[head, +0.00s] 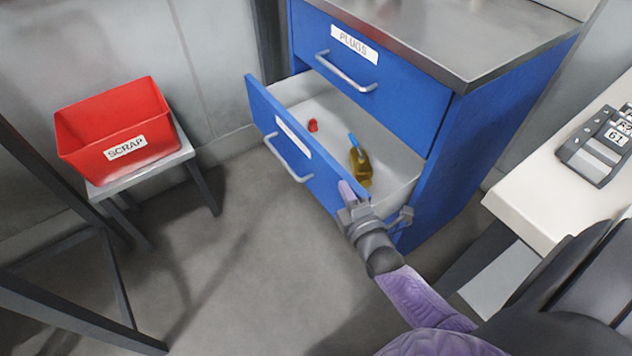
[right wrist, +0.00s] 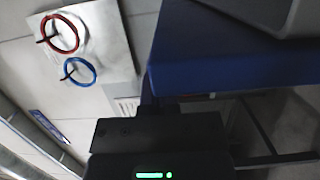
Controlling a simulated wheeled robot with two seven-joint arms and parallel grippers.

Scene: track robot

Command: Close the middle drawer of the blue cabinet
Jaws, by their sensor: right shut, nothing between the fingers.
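The blue cabinet (head: 460,150) stands at the upper middle of the head view. Its middle drawer (head: 325,180) is pulled out, with its blue front, handle and blank-looking label facing the lower left. Inside lie a small red piece (head: 313,125) and a yellow-brown item with a blue part (head: 360,162). My right gripper (head: 348,193) is shut and empty at the right end of the drawer front; I cannot tell whether it touches. A blue panel edge (right wrist: 240,60) fills the upper right of the right wrist view. My left gripper is not in view.
The top drawer (head: 375,75), labelled PLUGS, is shut. A red SCRAP bin (head: 120,125) stands on a small stool at the left. A white table (head: 540,200) with a grey device (head: 600,145) is at the right. The floor before the drawer is clear.

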